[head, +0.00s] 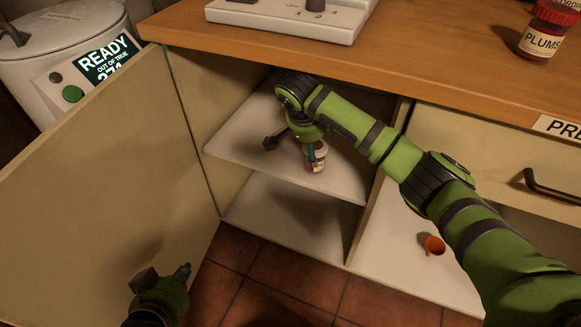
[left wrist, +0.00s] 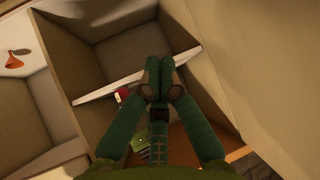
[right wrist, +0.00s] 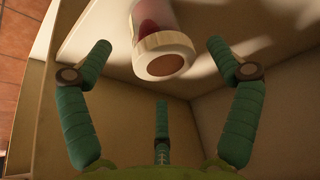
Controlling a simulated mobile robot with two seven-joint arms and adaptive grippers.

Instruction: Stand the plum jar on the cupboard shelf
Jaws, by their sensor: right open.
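A jar labelled PLUMS (head: 541,42) with a red lid stands on the worktop at the far right. A small red and white jar (head: 317,162) is at the upper cupboard shelf (head: 235,140); its label is unreadable. It also shows in the right wrist view (right wrist: 163,48), with a pale rim around a brown disc. My right gripper (head: 293,143) is inside the cupboard by this jar. Its fingers (right wrist: 160,58) are spread wide, with the jar between and beyond the tips, apparently untouched. My left gripper (head: 165,275) is low before the cupboard, its fingers (left wrist: 165,75) together and empty.
The open cupboard door (head: 90,190) fills the left. A lower shelf (head: 290,215) is bare. A white device (head: 290,18) stands on the worktop (head: 430,65). A drum with a READY display (head: 108,55) is at the back left.

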